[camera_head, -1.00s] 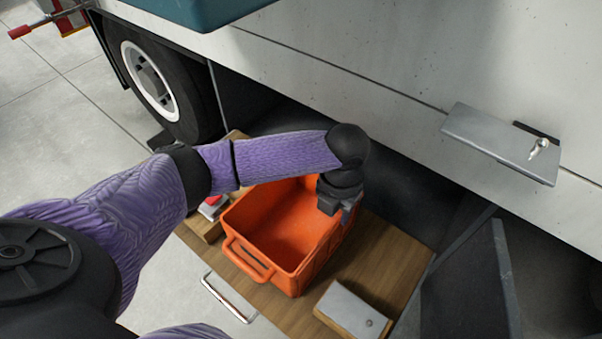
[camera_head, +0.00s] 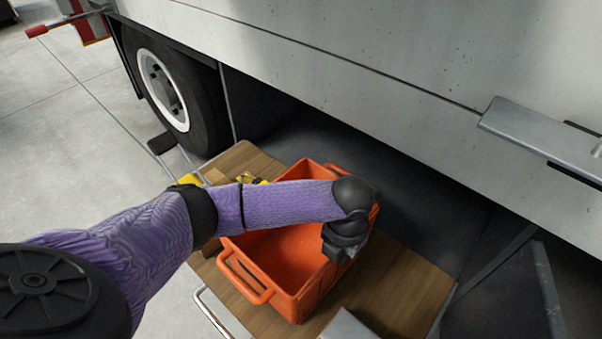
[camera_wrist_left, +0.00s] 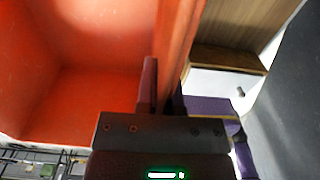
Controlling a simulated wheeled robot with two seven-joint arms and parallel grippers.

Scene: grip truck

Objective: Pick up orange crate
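The orange crate (camera_head: 285,255) is an open-topped box with handles, at or over a wooden board, and looks empty. My left gripper (camera_head: 338,256) reaches down over its right wall. In the left wrist view the two fingers (camera_wrist_left: 163,92) stand on either side of the crate wall (camera_wrist_left: 180,35), close against it, so the gripper looks shut on it. The crate's inside is on the left of that view. My left arm hides part of the crate's far left side. Whether the crate touches the board is unclear. My right gripper is not in view.
The wooden board (camera_head: 415,275) has a metal bar handle (camera_head: 213,312) at its front left. A grey-topped box (camera_head: 347,326) is close at the crate's front right.

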